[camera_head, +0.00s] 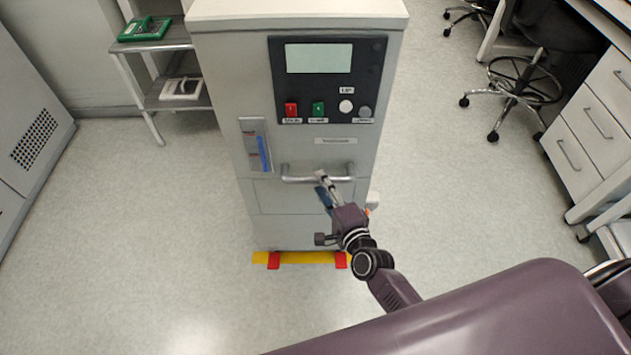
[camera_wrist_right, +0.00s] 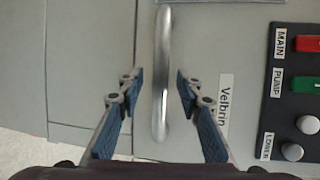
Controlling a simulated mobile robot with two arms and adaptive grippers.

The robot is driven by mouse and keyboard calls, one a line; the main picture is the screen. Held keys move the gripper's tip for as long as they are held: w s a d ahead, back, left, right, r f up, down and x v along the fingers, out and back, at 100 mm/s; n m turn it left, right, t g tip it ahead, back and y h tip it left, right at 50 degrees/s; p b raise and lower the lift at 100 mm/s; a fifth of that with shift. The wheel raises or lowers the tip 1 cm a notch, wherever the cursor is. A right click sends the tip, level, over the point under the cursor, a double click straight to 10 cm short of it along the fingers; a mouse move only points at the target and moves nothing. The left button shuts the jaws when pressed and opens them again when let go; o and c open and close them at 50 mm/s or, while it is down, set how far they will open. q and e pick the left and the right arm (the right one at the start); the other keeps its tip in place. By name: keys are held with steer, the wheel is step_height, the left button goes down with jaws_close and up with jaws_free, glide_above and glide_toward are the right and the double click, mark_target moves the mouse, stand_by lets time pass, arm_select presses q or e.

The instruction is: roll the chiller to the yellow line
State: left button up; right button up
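The chiller (camera_head: 318,220) is a tall light-grey cabinet in the middle of the head view, upright on the floor. Its horizontal metal handle (camera_head: 300,179) crosses its front; the handle also shows in the right wrist view (camera_wrist_right: 162,75). The yellow line (camera_head: 308,258) lies on the floor along the cabinet's front bottom edge, with two red pieces over it. My right gripper (camera_head: 323,181) is at the handle. In the right wrist view its blue-padded fingers (camera_wrist_right: 160,88) are apart, one on each side of the bar, with gaps visible. My left gripper is out of view.
A metal rack (camera_head: 155,42) holding a green case (camera_head: 145,28) stands behind on the left. A grey cabinet (camera_head: 30,130) is at far left. A wheeled stool (camera_head: 515,85) and white drawers (camera_head: 590,125) are at right. The floor in front is clear.

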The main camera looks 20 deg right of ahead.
steer(key=shift+x, duration=1.05)
steer(key=shift+w, duration=0.4)
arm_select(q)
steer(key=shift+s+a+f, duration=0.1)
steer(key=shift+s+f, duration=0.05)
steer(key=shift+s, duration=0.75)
arm_select(e)
jaws_close()
